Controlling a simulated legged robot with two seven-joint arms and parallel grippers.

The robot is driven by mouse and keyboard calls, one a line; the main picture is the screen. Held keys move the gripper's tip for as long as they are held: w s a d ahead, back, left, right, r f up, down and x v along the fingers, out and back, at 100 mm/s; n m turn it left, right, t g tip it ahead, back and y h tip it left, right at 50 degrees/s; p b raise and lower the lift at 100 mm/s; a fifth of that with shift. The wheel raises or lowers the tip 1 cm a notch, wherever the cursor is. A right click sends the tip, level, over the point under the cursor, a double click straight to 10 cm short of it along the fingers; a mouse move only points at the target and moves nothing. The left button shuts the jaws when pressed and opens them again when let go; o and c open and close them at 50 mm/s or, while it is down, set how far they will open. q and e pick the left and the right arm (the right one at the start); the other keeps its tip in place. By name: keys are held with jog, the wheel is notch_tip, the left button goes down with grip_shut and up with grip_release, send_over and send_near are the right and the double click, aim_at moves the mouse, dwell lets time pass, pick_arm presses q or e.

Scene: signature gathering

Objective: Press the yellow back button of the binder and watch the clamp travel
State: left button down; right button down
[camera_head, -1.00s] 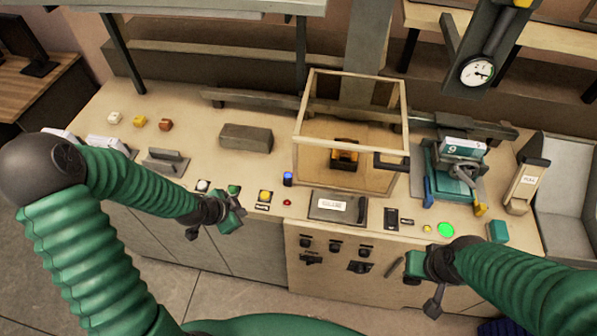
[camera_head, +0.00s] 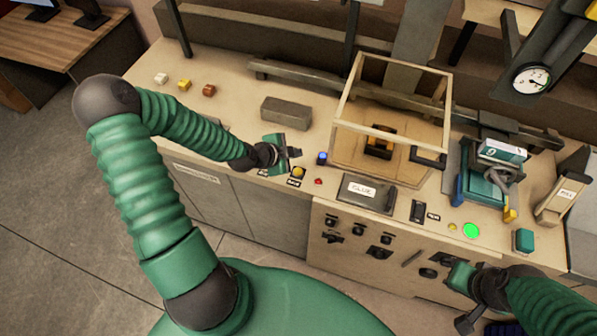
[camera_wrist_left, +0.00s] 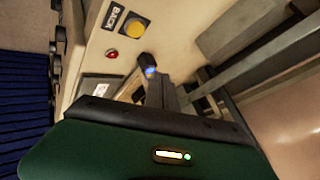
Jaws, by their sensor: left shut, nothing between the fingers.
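The yellow back button (camera_head: 298,172) sits on the front strip of the beige bench. In the left wrist view the same yellow button (camera_wrist_left: 134,28) shows near the top, beside a black BACK label (camera_wrist_left: 112,17). My left gripper (camera_head: 292,153) is shut and empty, just above and left of the button in the head view; I see no contact. In the left wrist view its fingers (camera_wrist_left: 160,92) point toward the blue-topped knob. My right gripper (camera_head: 462,278) is at the bench's front right; its jaws are unclear. I cannot tell which part is the clamp.
A framed clear enclosure (camera_head: 345,118) holds an orange and black part (camera_head: 380,142). A grey block (camera_head: 286,113) stands behind my left gripper. A glowing green button (camera_head: 471,230) is farther right.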

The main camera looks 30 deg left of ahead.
aim_at(296, 173)
pick_arm(q)
notch_tip(296, 173, down, 7)
jog(key=b, duration=0.5)
jog(key=shift+d+f, duration=0.1)
jog(key=shift+f, duration=0.15)
dwell(1.4)
jog(key=shift+f+b, duration=0.3)
jog(key=shift+b, duration=0.2)
